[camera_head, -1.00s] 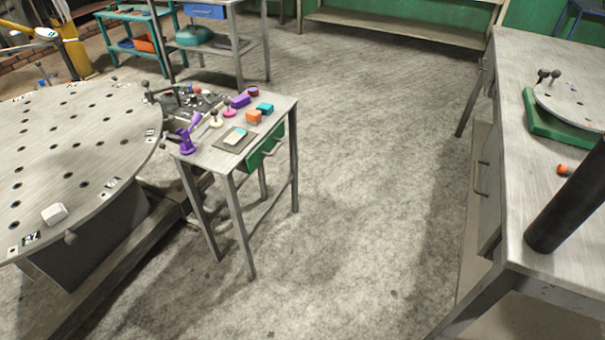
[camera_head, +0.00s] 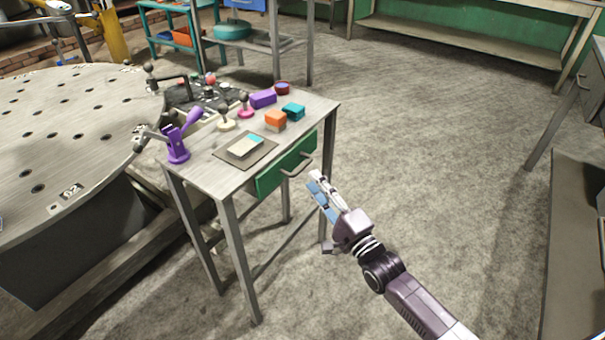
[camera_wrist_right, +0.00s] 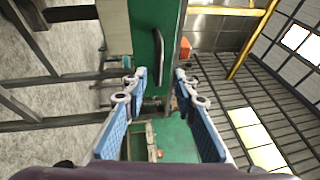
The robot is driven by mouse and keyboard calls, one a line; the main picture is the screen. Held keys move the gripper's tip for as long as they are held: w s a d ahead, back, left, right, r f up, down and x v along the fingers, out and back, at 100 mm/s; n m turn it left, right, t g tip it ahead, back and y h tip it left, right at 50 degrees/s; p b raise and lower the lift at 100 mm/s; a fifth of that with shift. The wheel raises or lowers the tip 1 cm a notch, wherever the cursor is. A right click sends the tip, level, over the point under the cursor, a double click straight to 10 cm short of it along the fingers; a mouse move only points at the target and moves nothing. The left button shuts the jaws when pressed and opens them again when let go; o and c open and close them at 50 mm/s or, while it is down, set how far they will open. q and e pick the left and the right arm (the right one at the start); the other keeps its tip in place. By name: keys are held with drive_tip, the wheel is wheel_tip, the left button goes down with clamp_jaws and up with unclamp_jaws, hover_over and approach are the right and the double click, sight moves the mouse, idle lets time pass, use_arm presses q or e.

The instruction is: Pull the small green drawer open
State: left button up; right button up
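The small green drawer (camera_head: 272,179) sits under the top of a small metal table (camera_head: 205,173). Its front looks flush with the table, so it appears closed. A grey bar handle (camera_head: 297,167) stands out from the drawer front. My right gripper (camera_head: 318,180) is just to the right of the handle, apart from it. In the right wrist view, the green drawer front (camera_wrist_right: 146,25) and its dark handle (camera_wrist_right: 158,57) are ahead of my right gripper (camera_wrist_right: 160,76). Its two blue-padded fingers are spread with nothing between them. My left gripper is not in view.
A large round perforated table (camera_head: 60,130) is at left. The floor to the right is open.

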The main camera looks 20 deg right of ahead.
sight(303, 166)
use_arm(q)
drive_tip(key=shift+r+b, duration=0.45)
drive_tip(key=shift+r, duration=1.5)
use_arm(e)
drive_tip(key=shift+x, duration=3.55)
drive_tip(key=shift+f, duration=0.15)
drive_tip(key=shift+c, duration=0.4)
clamp_jaws()
